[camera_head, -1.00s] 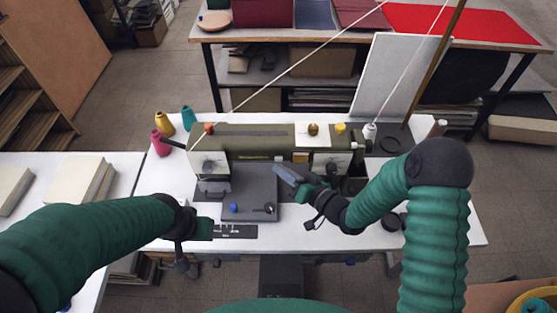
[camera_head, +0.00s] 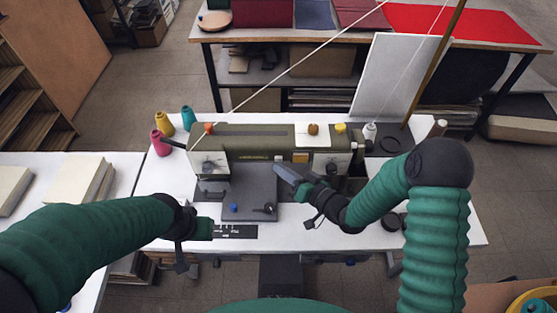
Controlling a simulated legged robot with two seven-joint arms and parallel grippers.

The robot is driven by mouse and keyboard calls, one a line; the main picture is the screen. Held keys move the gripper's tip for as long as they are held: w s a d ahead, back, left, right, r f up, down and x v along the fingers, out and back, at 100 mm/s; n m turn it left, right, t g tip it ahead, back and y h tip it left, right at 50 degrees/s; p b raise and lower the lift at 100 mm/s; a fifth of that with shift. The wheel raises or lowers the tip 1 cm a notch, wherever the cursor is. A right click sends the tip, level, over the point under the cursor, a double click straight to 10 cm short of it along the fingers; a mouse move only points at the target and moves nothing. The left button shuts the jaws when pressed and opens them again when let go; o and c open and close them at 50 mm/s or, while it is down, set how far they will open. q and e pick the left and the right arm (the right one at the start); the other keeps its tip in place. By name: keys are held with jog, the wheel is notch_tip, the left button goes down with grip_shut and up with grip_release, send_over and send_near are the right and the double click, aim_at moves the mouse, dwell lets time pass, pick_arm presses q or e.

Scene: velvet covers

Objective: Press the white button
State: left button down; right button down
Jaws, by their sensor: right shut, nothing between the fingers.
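An olive-green sewing machine (camera_head: 250,140) stands across the white table. A small pale spot on its front, which looks like the white button (camera_head: 278,158), shows just above the tip of my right gripper. My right gripper (camera_head: 282,172) is shut and empty, its fingers pointing up and left at the machine's front. I cannot tell whether the tip touches the machine. My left gripper (camera_head: 207,229) is low at the table's front edge, beside a dark slotted plate (camera_head: 236,231); its fingers are too unclear to read.
A grey plate (camera_head: 250,187) with a blue knob (camera_head: 234,207) lies in front of the machine. Pink (camera_head: 160,142), yellow (camera_head: 165,124) and teal (camera_head: 188,117) thread cones stand at the left. Bare white tabletop (camera_head: 290,238) lies in front.

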jog(key=shift+w, duration=0.3)
jog(key=shift+w+r, duration=0.1)
jog(key=shift+w, duration=0.1)
jog(key=shift+s, duration=0.1)
dwell(0.3)
jog(key=shift+s, duration=0.55)
jog(key=shift+s, duration=0.1)
jog(key=s, duration=0.5)
jog(key=shift+s, duration=0.4)
